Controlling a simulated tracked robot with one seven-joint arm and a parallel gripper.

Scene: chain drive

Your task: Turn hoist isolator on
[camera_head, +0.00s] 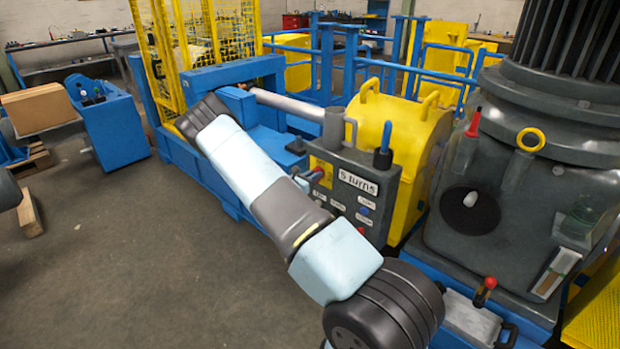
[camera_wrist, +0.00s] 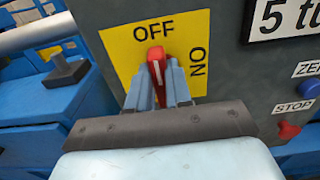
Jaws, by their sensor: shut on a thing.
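The hoist isolator is a red rotary knob (camera_wrist: 157,63) with a white line, on a yellow plate (camera_wrist: 120,50) marked OFF above and ON to the right. The white line points up at OFF, not at ON. My gripper (camera_wrist: 158,82) is shut on the red knob, with one blue-grey finger on each side of it. In the head view the yellow plate (camera_head: 321,171) sits at the upper left of the grey control panel (camera_head: 345,208). There my gripper (camera_head: 308,179) is small and partly hidden by my arm.
A "5 turns" sign (camera_head: 357,182) is right of the plate. The ZERO button (camera_wrist: 308,68) and the red STOP button (camera_wrist: 289,130) are lower right. A handle with a blue grip (camera_head: 383,150) rises above the panel. Open floor (camera_head: 150,270) lies to the left.

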